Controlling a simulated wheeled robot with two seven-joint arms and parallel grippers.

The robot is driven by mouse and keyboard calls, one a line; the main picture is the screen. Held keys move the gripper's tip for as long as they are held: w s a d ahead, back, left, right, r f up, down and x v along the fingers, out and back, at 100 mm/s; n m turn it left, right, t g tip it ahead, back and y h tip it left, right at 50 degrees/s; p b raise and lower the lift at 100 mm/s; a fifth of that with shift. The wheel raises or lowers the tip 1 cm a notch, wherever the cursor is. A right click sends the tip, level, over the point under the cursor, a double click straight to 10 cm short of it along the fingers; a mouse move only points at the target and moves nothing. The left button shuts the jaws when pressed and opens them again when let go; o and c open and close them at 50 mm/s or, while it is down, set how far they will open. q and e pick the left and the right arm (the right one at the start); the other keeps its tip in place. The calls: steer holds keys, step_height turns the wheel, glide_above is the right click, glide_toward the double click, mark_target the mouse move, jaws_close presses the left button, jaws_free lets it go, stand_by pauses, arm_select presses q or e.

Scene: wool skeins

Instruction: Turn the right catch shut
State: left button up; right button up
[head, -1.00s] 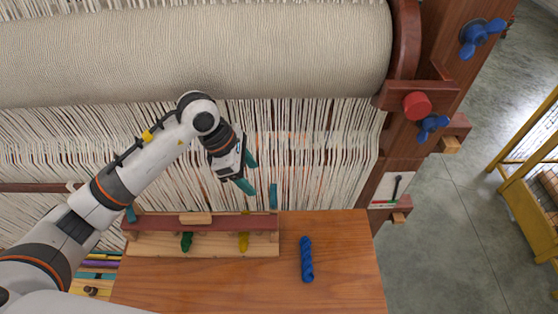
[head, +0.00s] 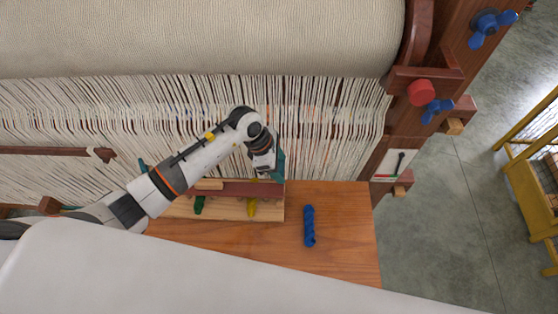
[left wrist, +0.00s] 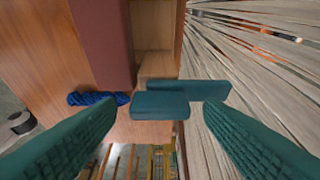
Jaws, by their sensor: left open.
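A wooden box (head: 232,210) with a dark red lid (head: 235,189) stands at the back of the wooden table. The right catch is teal and shows in the left wrist view (left wrist: 160,105), at the lid's end, as a block with a second bar (left wrist: 208,90) behind it. In the head view it is hard to separate from my gripper. My left gripper (head: 272,177) is at the box's right end. Its two teal fingers are spread in the left wrist view (left wrist: 155,145), with the catch ahead between them, apparently untouched. The left catch (head: 143,165) is partly visible. My right gripper is out of view.
A blue skein (head: 309,226) lies on the table (head: 345,225) right of the box. Green (head: 199,204) and yellow (head: 251,206) skeins show at the box front. Loom threads (head: 330,130) hang close behind. The table's right part is otherwise clear.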

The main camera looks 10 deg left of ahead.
arm_select(q)
steer(key=shift+f, duration=0.15)
steer(key=shift+c, duration=0.5)
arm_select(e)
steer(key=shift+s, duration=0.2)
arm_select(q)
steer(key=c, duration=0.9)
